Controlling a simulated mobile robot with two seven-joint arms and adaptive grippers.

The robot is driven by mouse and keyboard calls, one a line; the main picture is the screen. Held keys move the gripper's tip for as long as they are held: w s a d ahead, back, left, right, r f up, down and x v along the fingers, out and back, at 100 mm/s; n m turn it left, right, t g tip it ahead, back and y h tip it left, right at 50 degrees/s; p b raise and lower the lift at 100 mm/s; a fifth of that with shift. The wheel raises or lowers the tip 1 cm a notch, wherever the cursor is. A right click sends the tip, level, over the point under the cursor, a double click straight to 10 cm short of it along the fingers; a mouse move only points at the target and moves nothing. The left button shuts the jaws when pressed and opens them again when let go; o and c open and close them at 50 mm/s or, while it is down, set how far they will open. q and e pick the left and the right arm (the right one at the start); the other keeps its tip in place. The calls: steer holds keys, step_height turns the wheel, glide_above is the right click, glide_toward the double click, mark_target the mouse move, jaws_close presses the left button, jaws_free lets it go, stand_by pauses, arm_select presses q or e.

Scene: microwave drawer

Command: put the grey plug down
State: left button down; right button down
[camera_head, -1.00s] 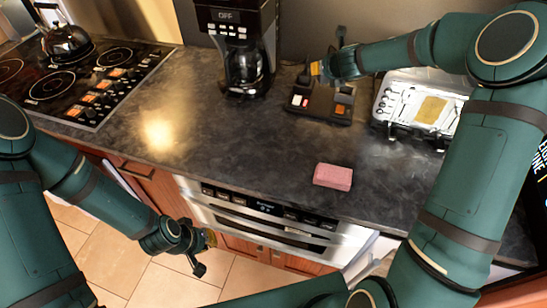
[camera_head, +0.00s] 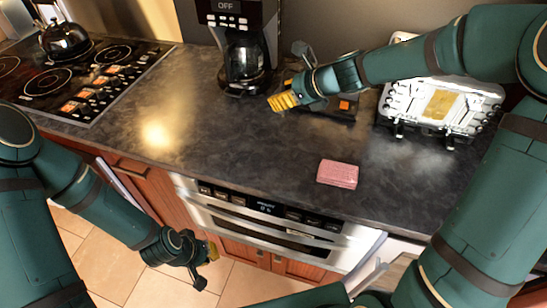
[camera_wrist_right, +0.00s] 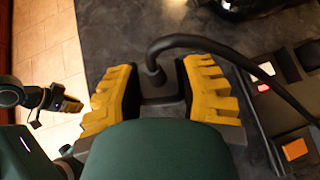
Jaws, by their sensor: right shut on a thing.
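My right gripper (camera_head: 283,101) is over the counter, left of the black power strip (camera_head: 343,108). In the right wrist view, its yellow fingers (camera_wrist_right: 163,100) are shut on the grey plug (camera_wrist_right: 162,82). A black cable (camera_wrist_right: 215,47) runs from the plug over to the right. The head view hides the plug behind the gripper. I cannot tell whether the plug touches the counter. The power strip also shows in the right wrist view (camera_wrist_right: 262,118), apart from the plug. My left gripper (camera_head: 212,252) is low in front of the oven, its finger opening unclear.
A coffee maker (camera_head: 242,55) stands behind the right gripper. A silver toaster (camera_head: 460,103) is right of the power strip. A pink sponge (camera_head: 338,174) lies near the counter's front edge. The counter (camera_head: 190,120) left of the right gripper is clear, up to the stove (camera_head: 85,78).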

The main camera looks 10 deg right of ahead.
steer(key=s+a+n+g+y+b, duration=0.1)
steer(key=s+a+n+g, duration=0.1)
steer(key=s+a, duration=0.15)
steer(key=shift+s+d+f+b, duration=0.1)
steer(key=shift+f+b, duration=0.6)
steer(key=shift+f, duration=1.05)
steer(key=shift+s+d+f+b, duration=0.15)
steer(key=shift+f+b, duration=0.6)
steer(key=shift+f, duration=0.95)
steer(key=shift+s+a+f+b, duration=0.1)
steer(key=shift+f+b, duration=0.6)
steer(key=shift+f, duration=1.05)
steer(key=shift+f, duration=0.15)
steer(key=c, duration=0.6)
jaws_free()
